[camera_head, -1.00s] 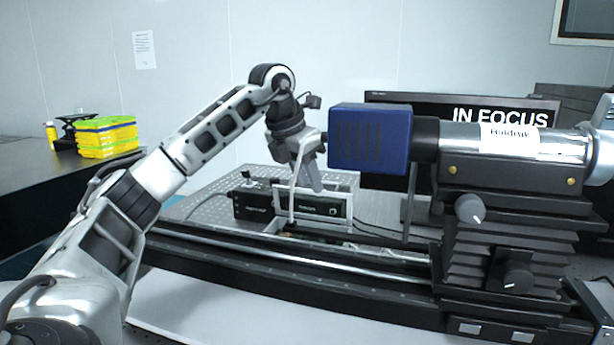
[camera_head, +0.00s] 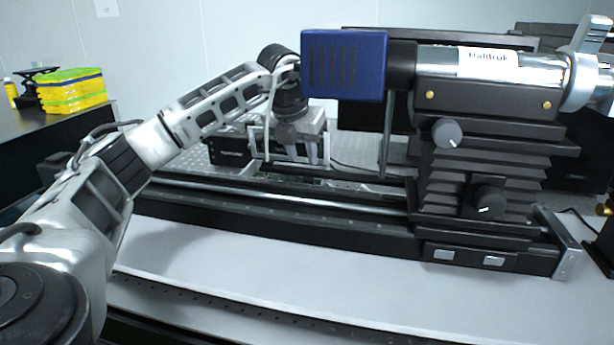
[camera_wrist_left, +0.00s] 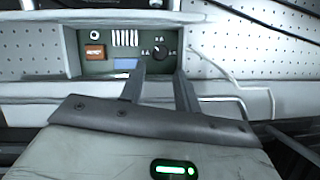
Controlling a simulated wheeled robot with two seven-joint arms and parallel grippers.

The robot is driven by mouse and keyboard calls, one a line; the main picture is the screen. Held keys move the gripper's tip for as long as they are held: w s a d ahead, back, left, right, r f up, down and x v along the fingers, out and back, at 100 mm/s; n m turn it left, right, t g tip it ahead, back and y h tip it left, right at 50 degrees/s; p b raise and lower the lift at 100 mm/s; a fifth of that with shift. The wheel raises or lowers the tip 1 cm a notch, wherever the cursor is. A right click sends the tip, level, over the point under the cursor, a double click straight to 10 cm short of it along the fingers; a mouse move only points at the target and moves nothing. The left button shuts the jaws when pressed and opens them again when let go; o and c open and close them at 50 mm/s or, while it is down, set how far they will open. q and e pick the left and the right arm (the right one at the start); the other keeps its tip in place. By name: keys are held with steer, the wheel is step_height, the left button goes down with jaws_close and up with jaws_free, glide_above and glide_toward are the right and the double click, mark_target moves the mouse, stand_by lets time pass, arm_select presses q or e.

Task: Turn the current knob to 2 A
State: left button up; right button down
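The current knob (camera_wrist_left: 161,52) is a round black dial on the right side of a dark green panel (camera_wrist_left: 98,67), with small white marks around it. Its exact setting is too small to read. In the left wrist view, the two fingers of my left gripper (camera_wrist_left: 160,70) are apart, with their tips just below the knob on either side. No contact with it can be made out. In the head view my left gripper (camera_head: 318,158) points down behind the long rail, and the knob cannot be made out there. My right gripper is not in view.
A blue box-shaped camera (camera_head: 345,65) on a silver tube (camera_head: 500,68) hangs close to my left wrist. The tube's black stage (camera_head: 490,160) stands on a long black rail (camera_head: 270,218). Yellow boxes (camera_head: 72,92) stand at left.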

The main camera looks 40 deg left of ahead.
mark_target(308, 178)
arm_select(q)
steer(key=x, duration=0.7)
steer(key=shift+f, duration=0.1)
jaws_close()
